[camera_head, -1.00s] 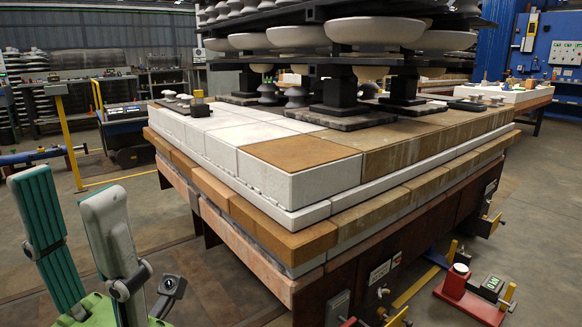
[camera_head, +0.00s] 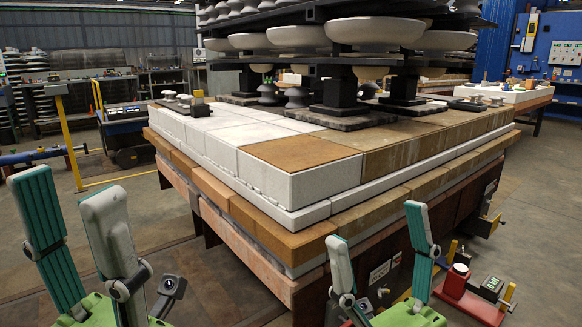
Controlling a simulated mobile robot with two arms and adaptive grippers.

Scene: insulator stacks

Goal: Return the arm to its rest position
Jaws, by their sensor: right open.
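My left gripper (camera_head: 75,222) is at the lower left, in front of the table's left side. Its two fingers stand upright and apart, with nothing between them. My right gripper (camera_head: 379,253) is at the lower middle right, in front of the table's near right side. Its fingers are spread wide and empty. The arm links behind both grippers are out of view below.
A large table of pale and rust-brown blocks (camera_head: 325,184) fills the middle, its near corner between the grippers. Racks of insulator discs (camera_head: 373,31) stand on it. A red stand (camera_head: 466,297) is on the floor at right. A yellow post (camera_head: 68,142) stands at left. Floor at far right is clear.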

